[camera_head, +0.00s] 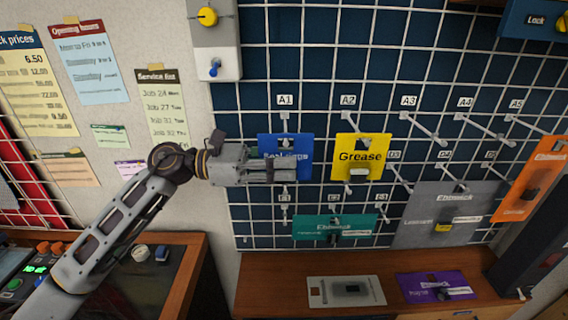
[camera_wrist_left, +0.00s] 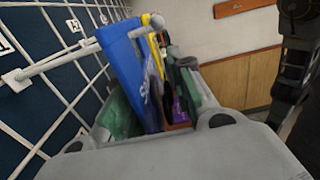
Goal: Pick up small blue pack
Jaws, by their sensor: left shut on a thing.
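The small blue pack (camera_head: 303,150) hangs on the A1 hook of the wire grid wall. My left gripper (camera_head: 290,171) reaches in from the left and covers the pack's lower middle. In the left wrist view the blue pack (camera_wrist_left: 128,58) stands between the green finger pads, and the left gripper (camera_wrist_left: 158,112) is shut on it. A hook rod still runs to the pack's top there. My right gripper is not seen.
A yellow Grease pack (camera_head: 375,145) hangs close on the right at A2. A teal pack (camera_head: 310,228) hangs just below. Bare hooks stick out at A3 to A5. A grey pack (camera_head: 465,200) and an orange pack (camera_head: 540,185) hang further right. A wooden counter (camera_head: 280,270) lies below.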

